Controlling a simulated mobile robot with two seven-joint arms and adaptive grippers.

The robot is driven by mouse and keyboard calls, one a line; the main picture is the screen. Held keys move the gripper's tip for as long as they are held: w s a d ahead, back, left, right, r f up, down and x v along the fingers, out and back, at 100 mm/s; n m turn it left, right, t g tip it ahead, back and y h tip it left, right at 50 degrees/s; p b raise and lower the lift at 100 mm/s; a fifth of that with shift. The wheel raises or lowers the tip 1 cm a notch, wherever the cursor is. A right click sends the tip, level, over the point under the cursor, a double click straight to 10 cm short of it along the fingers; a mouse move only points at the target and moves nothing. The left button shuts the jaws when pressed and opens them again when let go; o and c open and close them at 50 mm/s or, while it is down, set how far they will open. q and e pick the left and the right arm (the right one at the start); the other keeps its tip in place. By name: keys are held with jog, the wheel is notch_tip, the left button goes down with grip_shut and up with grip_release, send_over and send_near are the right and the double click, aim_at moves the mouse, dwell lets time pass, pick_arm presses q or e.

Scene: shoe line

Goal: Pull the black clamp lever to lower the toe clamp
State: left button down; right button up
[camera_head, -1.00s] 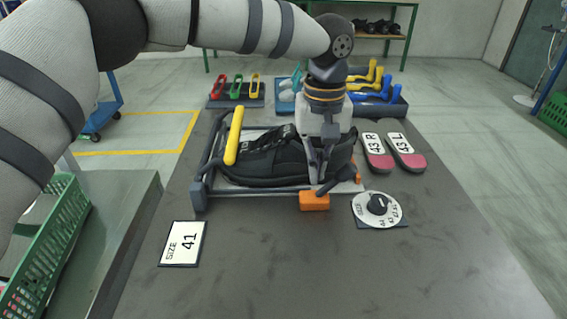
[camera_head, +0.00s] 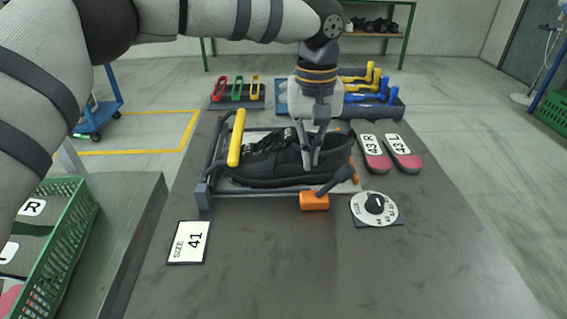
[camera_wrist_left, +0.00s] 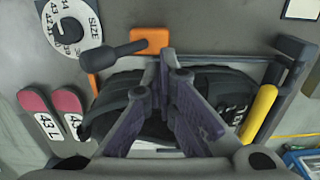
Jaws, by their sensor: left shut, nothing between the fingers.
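The black clamp lever (camera_head: 337,181) angles up and to the right from an orange block (camera_head: 314,201) at the front of the shoe fixture. In the left wrist view the lever (camera_wrist_left: 117,55) points left from the orange block (camera_wrist_left: 150,40). A black shoe (camera_head: 275,170) lies in the fixture, with a yellow bar (camera_head: 236,138) standing over its left end. I cannot make out the toe clamp for certain. My right gripper is not seen.
A size dial (camera_head: 375,207) sits right of the orange block. Two pink-ended insoles (camera_head: 374,155) lie behind it. A size 41 card (camera_head: 188,242) lies front left. Racks of blue and yellow parts (camera_head: 372,95) stand at the back. The front of the table is clear.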

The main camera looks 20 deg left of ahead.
pick_arm(q)
notch_tip(320, 180, up, 5)
jog(key=shift+p, duration=0.4)
dwell(0.3)
